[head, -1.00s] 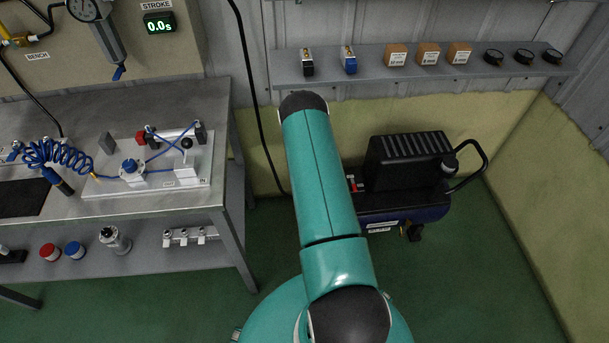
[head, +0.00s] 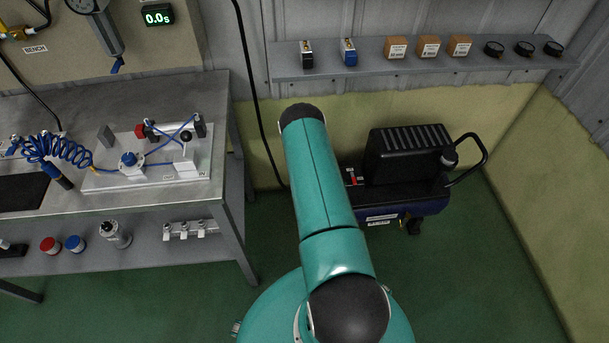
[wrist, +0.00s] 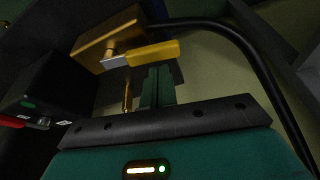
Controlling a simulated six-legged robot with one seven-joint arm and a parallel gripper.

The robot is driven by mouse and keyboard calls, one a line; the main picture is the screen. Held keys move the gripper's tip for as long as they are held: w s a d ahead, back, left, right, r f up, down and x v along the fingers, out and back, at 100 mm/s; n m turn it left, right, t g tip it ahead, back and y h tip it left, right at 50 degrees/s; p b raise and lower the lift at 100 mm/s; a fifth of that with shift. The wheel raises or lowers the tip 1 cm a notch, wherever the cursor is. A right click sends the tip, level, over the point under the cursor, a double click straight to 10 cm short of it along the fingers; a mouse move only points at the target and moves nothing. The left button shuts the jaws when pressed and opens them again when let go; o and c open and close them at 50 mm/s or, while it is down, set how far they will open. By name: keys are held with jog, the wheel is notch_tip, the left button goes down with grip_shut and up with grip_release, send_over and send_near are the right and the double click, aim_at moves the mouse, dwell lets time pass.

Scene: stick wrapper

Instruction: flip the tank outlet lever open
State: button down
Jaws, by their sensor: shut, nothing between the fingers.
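The tank outlet valve is a brass body (wrist: 105,38) in the upper left of the wrist view. Its yellow lever (wrist: 153,53) points right from a silver hub, roughly level in that picture. My gripper (wrist: 157,80) is shut and empty, with its narrow green fingers just below the lever in the picture. Whether the fingertips touch the lever is not clear. In the head view the compressor (head: 408,155) sits on its dark blue tank (head: 390,218) on the floor. My arm covers the tank's left part, and I cannot make out the valve or my gripper there.
A black hose (wrist: 245,50) curves around the right of the lever in the wrist view. A black box (wrist: 45,95) is at the left. In the head view a workbench (head: 105,210) stands left, and a wall shelf (head: 420,68) holds small parts. The right floor is clear.

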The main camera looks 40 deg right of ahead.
jog(key=shift+s+a, duration=0.2)
jog(key=shift+s+a+n, duration=0.4)
jog(key=shift+s+n, duration=0.05)
jog(key=shift+n, duration=0.05)
jog(key=shift+s+a+f, duration=0.1)
jog(key=shift+s+a, duration=0.15)
jog(key=shift+a, duration=0.1)
jog(key=shift+f, duration=0.1)
jog(key=shift+d, duration=0.1)
jog(key=shift+w+d, duration=0.35)
jog(key=shift+d, duration=0.25)
jog(key=shift+w+d, duration=0.1)
